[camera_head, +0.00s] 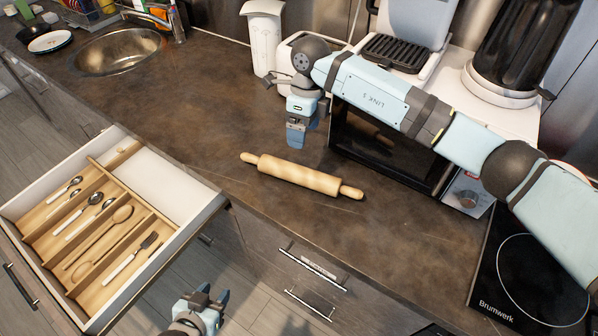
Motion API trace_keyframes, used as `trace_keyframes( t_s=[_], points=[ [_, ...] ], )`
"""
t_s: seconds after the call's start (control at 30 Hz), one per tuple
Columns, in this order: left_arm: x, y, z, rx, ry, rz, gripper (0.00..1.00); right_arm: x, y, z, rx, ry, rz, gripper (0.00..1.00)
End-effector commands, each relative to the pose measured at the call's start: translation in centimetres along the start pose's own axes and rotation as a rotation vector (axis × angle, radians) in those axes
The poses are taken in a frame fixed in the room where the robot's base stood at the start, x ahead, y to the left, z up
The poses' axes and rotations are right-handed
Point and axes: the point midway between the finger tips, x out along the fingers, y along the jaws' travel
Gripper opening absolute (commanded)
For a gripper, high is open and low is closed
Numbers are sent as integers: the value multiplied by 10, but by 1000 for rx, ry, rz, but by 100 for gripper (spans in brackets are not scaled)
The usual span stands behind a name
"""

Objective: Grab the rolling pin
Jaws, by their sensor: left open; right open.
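A wooden rolling pin (301,177) lies on the dark brown countertop (210,85), its handles pointing to the upper left and lower right. My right gripper (296,137) comes in from the right and hangs fingers-down just behind the pin, above the counter and apart from it. It is open and empty. My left gripper (208,300) is at the bottom edge, in front of the counter and below the pin in the picture. It is open and empty.
An open drawer (190,240) with a wooden cutlery tray juts out at the left. A microwave (390,150) stands behind the pin at right, a cooktop (535,280) at lower right, and a sink (118,50) at upper left. The counter left of the pin is clear.

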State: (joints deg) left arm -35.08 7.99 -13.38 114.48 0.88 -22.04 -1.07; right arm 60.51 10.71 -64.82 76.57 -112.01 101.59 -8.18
Motion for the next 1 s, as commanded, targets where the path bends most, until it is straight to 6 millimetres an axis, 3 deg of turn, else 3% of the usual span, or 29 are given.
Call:
trace_keyframes(
  t_s=[0.3,0.57,0.8,1.0],
  points=[
    [-4,2,-3,4,-2,2,43,61,2,0,0,0,6,80],
    [-6,2,-5,4,-4,2,43,81,1,0,-1,-2,6,80],
    [-11,2,-13,4,0,1,43,116,-2,-2,0,-2,8,80],
    [-12,1,-16,3,3,1,43,128,-3,-2,-1,-3,5,80]
  ],
)
